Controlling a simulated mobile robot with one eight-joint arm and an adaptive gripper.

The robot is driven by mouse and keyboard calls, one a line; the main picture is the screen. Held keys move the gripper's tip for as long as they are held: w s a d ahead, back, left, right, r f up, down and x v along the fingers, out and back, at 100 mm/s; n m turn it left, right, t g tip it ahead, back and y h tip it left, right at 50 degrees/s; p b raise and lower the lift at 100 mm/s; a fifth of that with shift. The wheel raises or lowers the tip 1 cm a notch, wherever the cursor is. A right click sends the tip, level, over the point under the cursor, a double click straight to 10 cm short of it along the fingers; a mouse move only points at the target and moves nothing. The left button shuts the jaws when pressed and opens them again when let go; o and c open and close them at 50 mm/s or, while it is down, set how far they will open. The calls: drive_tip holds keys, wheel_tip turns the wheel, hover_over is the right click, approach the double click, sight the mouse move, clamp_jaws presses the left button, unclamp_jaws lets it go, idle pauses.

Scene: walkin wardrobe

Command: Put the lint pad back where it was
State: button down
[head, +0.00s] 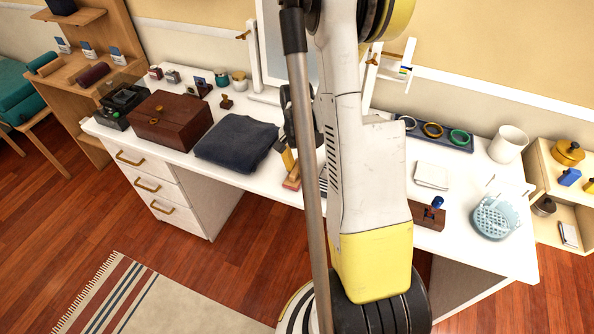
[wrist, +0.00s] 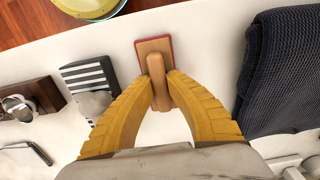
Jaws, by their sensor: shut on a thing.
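The lint pad (wrist: 152,47) is a wooden block with a red rim and a raised wooden handle. My gripper (wrist: 160,84) has its yellow fingers closed on both sides of that handle. In the head view the pad (head: 292,183) shows at the front part of the white dressing table, just left of my arm, with my gripper (head: 288,161) above it. The pad looks level and at or very near the tabletop; I cannot tell whether it touches. My arm hides part of the table right of it.
A folded dark blue cloth (head: 237,142) lies close to the pad's left in the head view. A black-and-white striped block (wrist: 89,73) stands on its other side. A brown wooden box (head: 171,121), a ring tray (head: 435,134) and a blue basket (head: 494,217) also occupy the white table (head: 221,178).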

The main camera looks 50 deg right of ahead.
drive_tip(key=shift+r, duration=0.1)
drive_tip(key=shift+f, duration=0.25)
drive_tip(key=c, duration=1.5)
unclamp_jaws()
drive_tip(key=shift+r, duration=0.1)
